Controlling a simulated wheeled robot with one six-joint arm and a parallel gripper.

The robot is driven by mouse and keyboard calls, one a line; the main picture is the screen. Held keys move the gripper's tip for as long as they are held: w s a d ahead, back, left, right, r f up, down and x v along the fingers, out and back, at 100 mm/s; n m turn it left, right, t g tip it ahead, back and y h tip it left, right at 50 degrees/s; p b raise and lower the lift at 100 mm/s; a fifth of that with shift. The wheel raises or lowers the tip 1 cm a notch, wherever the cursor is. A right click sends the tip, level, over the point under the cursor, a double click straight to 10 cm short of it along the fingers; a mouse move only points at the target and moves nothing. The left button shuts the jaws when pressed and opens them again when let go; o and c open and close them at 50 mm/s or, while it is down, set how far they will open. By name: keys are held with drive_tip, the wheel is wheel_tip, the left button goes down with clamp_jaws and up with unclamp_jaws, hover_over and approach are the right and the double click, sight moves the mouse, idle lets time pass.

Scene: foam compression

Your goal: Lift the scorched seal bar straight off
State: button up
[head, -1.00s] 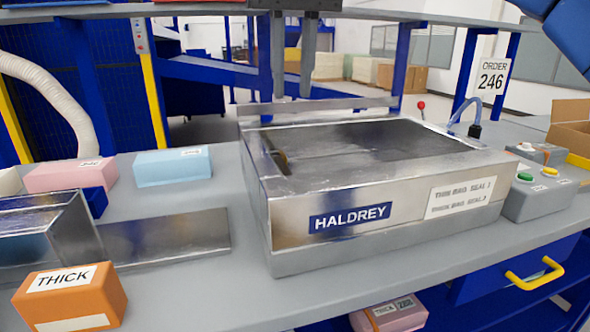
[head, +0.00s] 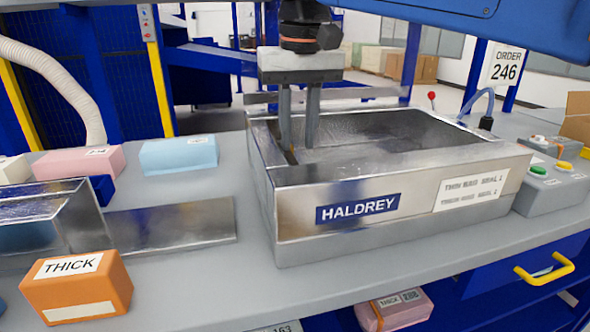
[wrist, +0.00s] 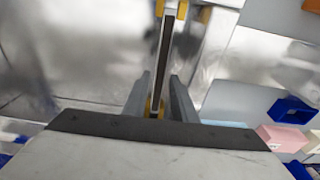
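The seal bar (wrist: 164,52) shows in the wrist view as a narrow bar with a dark strip along it and yellow pieces at its ends. It lies in the open chamber of the metal HALDREY sealer (head: 300,235). My gripper (wrist: 161,76) is open, with one finger on each side of the bar, near its lower yellow end in the picture. I cannot tell whether the fingers touch it. In the head view my gripper (head: 301,150) points down, with its fingertips inside the left part of the chamber. The chamber wall hides most of the bar there.
A control box (head: 552,185) with buttons stands right of the sealer. Orange (head: 76,288), pink (head: 80,162) and light blue (head: 178,154) blocks and a metal tray (head: 45,225) lie to the left. A thin raised edge (head: 375,90) runs along the sealer's back.

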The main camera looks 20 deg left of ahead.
sight(290, 158)
drive_tip(key=shift+w+a+f, duration=0.1)
drive_tip(key=shift+w+f, duration=0.05)
drive_tip(key=shift+f, duration=0.7)
drive_tip(key=shift+w+a+f, duration=0.1)
drive_tip(key=shift+a+f, duration=0.05)
drive_tip(key=shift+f, duration=0.75)
drive_tip(key=shift+w+a+f, duration=0.1)
drive_tip(key=shift+w+f, duration=0.05)
drive_tip(key=shift+f, duration=0.7)
drive_tip(key=shift+c, duration=0.3)
clamp_jaws()
